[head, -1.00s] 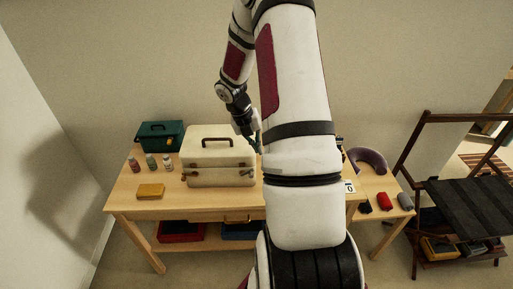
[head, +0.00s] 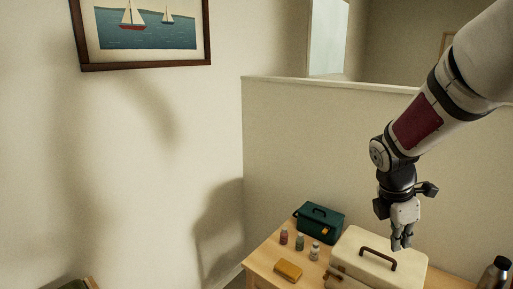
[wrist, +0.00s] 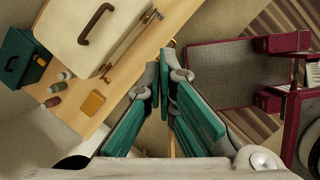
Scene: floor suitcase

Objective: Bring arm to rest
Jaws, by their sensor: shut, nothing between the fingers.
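My arm reaches in from the upper right in the head view. My gripper (head: 401,243) points down in front of or above the cream case (head: 366,262), which has a dark brown handle. In the wrist view the gripper's green-padded fingers (wrist: 166,88) are close together at the tips, with nothing between them. The cream case also shows at the upper left of the wrist view (wrist: 122,22), on the wooden table (wrist: 152,62), apart from the fingers.
A dark green case (head: 319,222), several small bottles (head: 300,242) and a yellow block (head: 288,270) are on the table. A dark bottle (head: 494,273) stands at the right. A framed boat picture (head: 147,30) hangs on the wall. A maroon-framed object (wrist: 235,75) is in the wrist view.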

